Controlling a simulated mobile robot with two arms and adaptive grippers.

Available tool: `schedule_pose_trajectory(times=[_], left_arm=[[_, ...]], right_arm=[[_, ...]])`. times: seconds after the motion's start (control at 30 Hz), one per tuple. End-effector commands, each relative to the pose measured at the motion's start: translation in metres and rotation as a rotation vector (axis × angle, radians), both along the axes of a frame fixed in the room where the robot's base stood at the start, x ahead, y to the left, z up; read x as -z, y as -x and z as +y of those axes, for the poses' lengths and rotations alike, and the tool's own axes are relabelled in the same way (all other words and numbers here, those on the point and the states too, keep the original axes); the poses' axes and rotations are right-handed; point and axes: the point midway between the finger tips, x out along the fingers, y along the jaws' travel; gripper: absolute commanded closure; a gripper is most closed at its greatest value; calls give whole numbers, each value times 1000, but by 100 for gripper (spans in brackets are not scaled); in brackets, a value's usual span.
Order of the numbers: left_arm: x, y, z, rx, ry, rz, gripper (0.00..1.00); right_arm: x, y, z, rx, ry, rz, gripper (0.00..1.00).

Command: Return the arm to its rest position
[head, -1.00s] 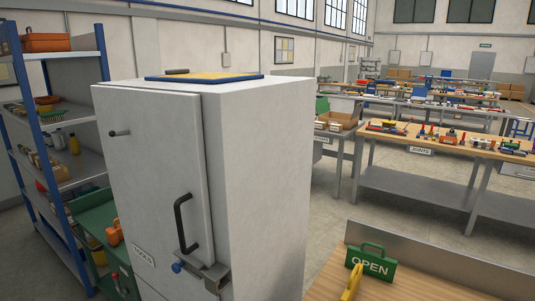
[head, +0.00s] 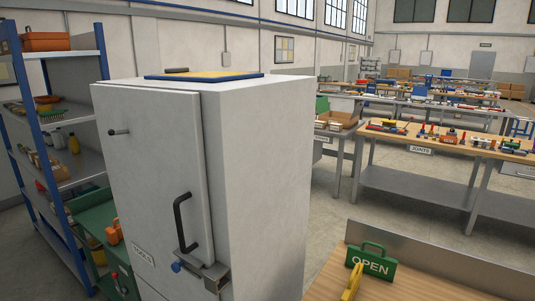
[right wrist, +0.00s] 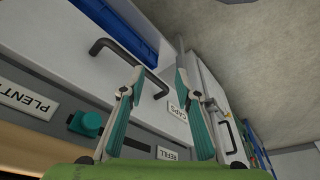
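My right gripper (right wrist: 158,78) shows in the right wrist view, its two teal-padded fingers spread apart with nothing between them. Behind the fingers is a white front with a black bar handle (right wrist: 128,58), a label reading CAPS (right wrist: 180,114) and a label starting PLENT (right wrist: 27,101). I cannot tell how far the fingers are from it. Neither gripper shows in the head view, and my left gripper is in no view.
In the head view a tall white cabinet (head: 265,180) with a shut door stands close in front. A blue-framed shelf (head: 75,110) is at left. A wooden bench top with a green OPEN sign (head: 371,264) is at lower right.

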Motion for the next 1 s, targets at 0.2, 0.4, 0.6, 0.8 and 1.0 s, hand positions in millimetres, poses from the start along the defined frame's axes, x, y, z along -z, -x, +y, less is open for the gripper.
schedule_pose_trajectory(times=[0.2, 0.4, 0.6, 0.8, 1.0], left_arm=[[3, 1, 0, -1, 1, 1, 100], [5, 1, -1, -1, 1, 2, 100], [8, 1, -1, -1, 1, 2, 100], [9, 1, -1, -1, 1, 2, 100], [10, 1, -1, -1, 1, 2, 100]], right_arm=[[103, 17, -1, -7, 4, 49, 70], [196, 59, -6, -15, 7, 92, 70], [268, 120, -16, -25, 13, 132, 70], [307, 178, -28, -32, 18, 161, 70], [318, 204, -33, -36, 20, 171, 67]])
